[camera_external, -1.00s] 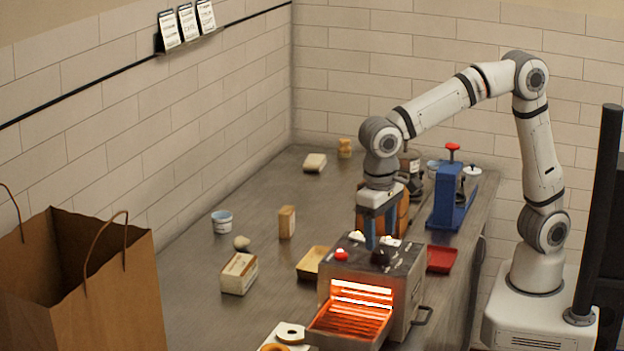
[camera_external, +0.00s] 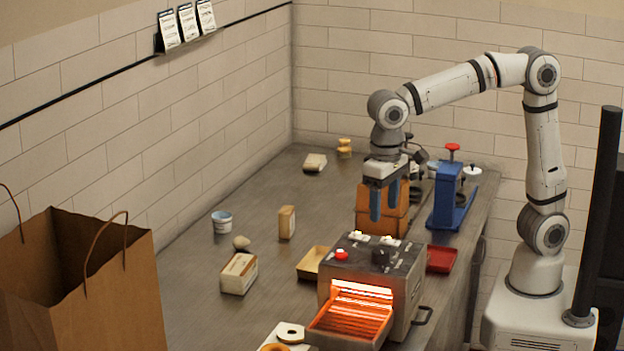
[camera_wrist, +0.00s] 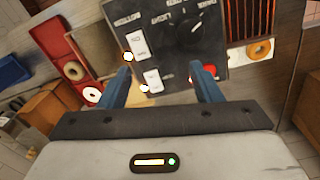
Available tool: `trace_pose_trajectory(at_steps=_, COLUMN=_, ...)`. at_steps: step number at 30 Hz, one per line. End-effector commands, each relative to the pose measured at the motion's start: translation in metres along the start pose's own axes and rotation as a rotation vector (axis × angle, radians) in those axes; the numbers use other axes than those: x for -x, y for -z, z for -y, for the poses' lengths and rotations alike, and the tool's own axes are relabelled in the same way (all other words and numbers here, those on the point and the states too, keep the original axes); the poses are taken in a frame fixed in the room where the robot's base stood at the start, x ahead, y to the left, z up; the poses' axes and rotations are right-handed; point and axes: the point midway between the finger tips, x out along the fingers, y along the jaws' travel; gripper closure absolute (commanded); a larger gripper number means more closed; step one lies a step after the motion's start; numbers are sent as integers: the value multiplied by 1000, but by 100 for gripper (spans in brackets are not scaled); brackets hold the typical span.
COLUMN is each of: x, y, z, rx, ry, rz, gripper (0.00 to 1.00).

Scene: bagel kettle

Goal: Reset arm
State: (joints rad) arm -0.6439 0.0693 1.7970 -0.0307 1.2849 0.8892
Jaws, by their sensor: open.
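My gripper (camera_external: 384,206) hangs above the counter, behind and above the toaster oven, with its blue fingers apart and nothing between them. It also shows in the wrist view (camera_wrist: 158,86), where the fingers frame the control panel. The toaster oven (camera_external: 410,277) is a dark metal box with a red knob and a glowing orange slot. Its panel, with a dial and white labelled switches, shows in the wrist view (camera_wrist: 175,30). My arm is bent, its elbow high at the right.
A brown wooden box (camera_external: 368,213) stands close behind my gripper. A blue press with a red knob (camera_external: 445,200) stands to its right. A red tray (camera_external: 441,259) and a yellow tray (camera_external: 312,264) flank the oven. A paper bag (camera_external: 110,300) is at the left.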

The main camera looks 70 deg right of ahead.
Motion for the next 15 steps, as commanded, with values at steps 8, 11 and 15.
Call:
trace_pose_trajectory(at_steps=8, x=-18, y=3, z=-164, rx=101, ry=83, rz=-121, gripper=42)
trace_pose_trajectory(at_steps=11, x=-32, y=-11, z=-208, rx=143, ry=86, rz=-175, gripper=42)
trace_pose_trajectory(at_steps=15, x=-51, y=-31, z=-249, rx=190, ry=74, rz=-233, gripper=42)
